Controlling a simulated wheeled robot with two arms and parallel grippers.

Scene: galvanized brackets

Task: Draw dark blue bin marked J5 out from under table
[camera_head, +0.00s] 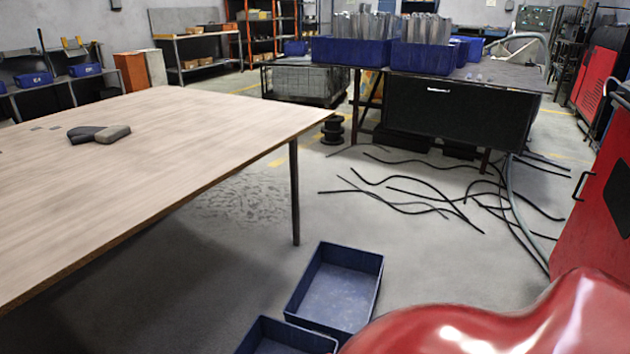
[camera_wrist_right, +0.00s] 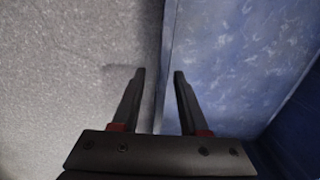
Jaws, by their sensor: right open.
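Two dark blue open bins stand on the floor beside the table (camera_head: 150,160), to the right of its near edge. The farther bin (camera_head: 338,292) shows nearly whole and looks empty. The nearer bin (camera_head: 290,343) is partly cut off by the bottom of the head view. I can read no J5 mark on either. In the right wrist view, my right gripper (camera_wrist_right: 159,74) is open, with one finger on each side of a blue bin's wall (camera_wrist_right: 166,60). I cannot tell which bin this is. My left gripper is in neither view.
A thin dark table leg (camera_head: 295,195) stands just behind the farther bin. Black cables (camera_head: 420,195) lie across the floor farther back. A red cabinet (camera_head: 595,190) stands at the right. Grey floor between the bins and the cables is clear.

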